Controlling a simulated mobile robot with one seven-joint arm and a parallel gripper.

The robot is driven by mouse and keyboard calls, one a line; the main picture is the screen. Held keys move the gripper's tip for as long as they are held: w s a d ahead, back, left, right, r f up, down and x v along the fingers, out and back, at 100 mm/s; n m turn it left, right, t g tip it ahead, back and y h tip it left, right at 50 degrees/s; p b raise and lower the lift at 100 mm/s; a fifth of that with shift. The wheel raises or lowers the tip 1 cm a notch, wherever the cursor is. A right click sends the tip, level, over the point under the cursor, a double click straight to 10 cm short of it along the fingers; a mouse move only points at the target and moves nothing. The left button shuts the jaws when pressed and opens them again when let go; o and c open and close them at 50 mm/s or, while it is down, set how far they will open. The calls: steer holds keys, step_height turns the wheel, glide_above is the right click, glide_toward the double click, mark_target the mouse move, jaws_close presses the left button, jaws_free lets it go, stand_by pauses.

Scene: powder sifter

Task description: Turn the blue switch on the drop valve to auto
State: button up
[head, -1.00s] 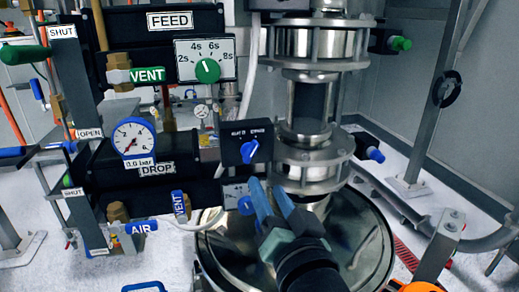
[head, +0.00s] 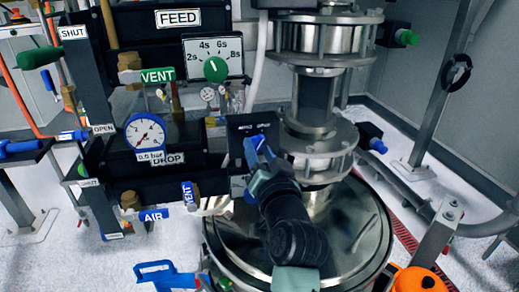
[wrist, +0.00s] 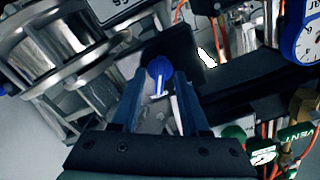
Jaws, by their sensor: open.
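The blue switch (head: 259,139) sits on a black box to the right of the DROP valve block (head: 165,160). In the head view my fingers hide most of it. The box's small white labels are too blurred to read. My gripper (head: 259,151) is open, its blue fingers reaching up toward the box from below. In the wrist view the blue switch (wrist: 160,67), with a white line on it, shows between and just beyond the fingertips of my gripper (wrist: 158,82). I cannot tell whether either finger touches it.
The steel flanged pipe (head: 316,150) stands close to the right of the box, above a round steel lid (head: 350,225). A green FEED dial knob (head: 215,69) is above.

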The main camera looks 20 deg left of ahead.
jaws_close()
